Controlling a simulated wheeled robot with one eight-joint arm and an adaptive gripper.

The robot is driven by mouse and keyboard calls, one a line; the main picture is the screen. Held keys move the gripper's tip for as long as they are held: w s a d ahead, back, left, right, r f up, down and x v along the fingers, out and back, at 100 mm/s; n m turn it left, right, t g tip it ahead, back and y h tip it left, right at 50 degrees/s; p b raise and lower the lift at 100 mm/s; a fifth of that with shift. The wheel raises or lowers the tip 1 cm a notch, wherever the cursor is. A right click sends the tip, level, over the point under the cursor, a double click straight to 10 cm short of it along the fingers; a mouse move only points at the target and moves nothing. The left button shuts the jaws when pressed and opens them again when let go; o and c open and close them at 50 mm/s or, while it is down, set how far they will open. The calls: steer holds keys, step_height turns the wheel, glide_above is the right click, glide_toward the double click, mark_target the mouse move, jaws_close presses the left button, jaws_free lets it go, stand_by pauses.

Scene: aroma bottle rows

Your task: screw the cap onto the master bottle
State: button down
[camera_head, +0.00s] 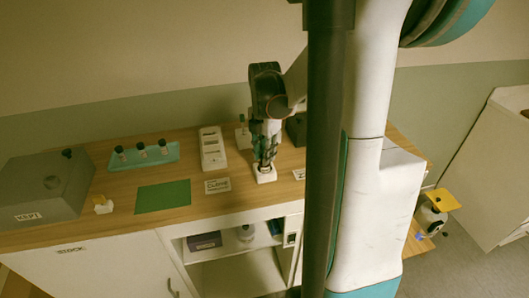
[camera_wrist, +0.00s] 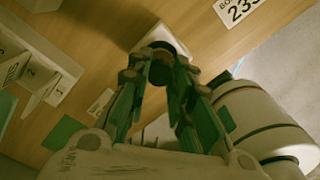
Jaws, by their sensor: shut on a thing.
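My gripper (camera_head: 265,160) points down over a small white square base (camera_head: 265,175) on the wooden counter. In the wrist view my gripper (camera_wrist: 162,62) has its fingertips closed around a dark round thing (camera_wrist: 162,74), which looks like the cap or the top of a dark bottle. The white base (camera_wrist: 165,36) shows just beyond the fingertips. The fingers hide most of the held thing, so I cannot tell bottle from cap or whether the cap sits on the thread.
A teal tray (camera_head: 170,154) with three dark bottles, a white numbered rack (camera_head: 212,148), a green mat (camera_head: 163,196) and a label card (camera_head: 217,185) lie to the left. A grey box (camera_head: 40,190) fills the far left. A dark box (camera_head: 296,130) stands close behind right.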

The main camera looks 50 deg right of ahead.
steer(key=m, duration=0.6)
steer(key=shift+m, duration=0.4)
steer(key=m, duration=0.3)
steer(key=shift+m, duration=0.3)
steer(key=m, duration=0.3)
steer(key=shift+m, duration=0.3)
steer(key=c, duration=1.4)
jaws_free()
steer(key=shift+o, duration=0.2)
steer(key=shift+r, duration=0.1)
step_height(320, 180, up, 7)
steer(key=p, duration=0.5)
